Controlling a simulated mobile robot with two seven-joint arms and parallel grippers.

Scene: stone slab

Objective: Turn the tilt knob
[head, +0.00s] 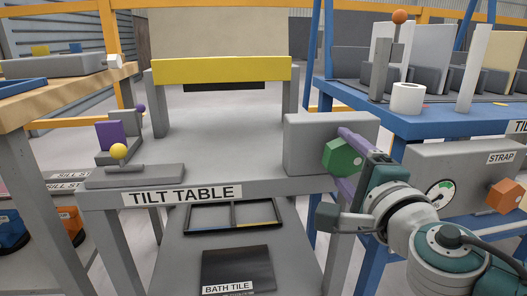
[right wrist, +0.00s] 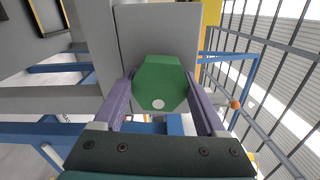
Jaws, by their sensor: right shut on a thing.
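The tilt knob is a green faceted knob (head: 341,158) with a white dot, on the side of a grey box (head: 318,140) at the right end of the tilt table (head: 235,186). In the right wrist view the knob (right wrist: 160,84) sits between the two purple fingers, its white dot low on its face. My right gripper (head: 348,165) is shut on the knob. One finger hides part of the knob in the head view. My left gripper is not in view.
A blue bench (head: 440,126) stands at right with a white roll (head: 407,98) and upright slabs. Below it is a grey box with a gauge (head: 439,194) and an orange strap knob (head: 505,196). A yellow-ball lever (head: 118,152) is at the table's left.

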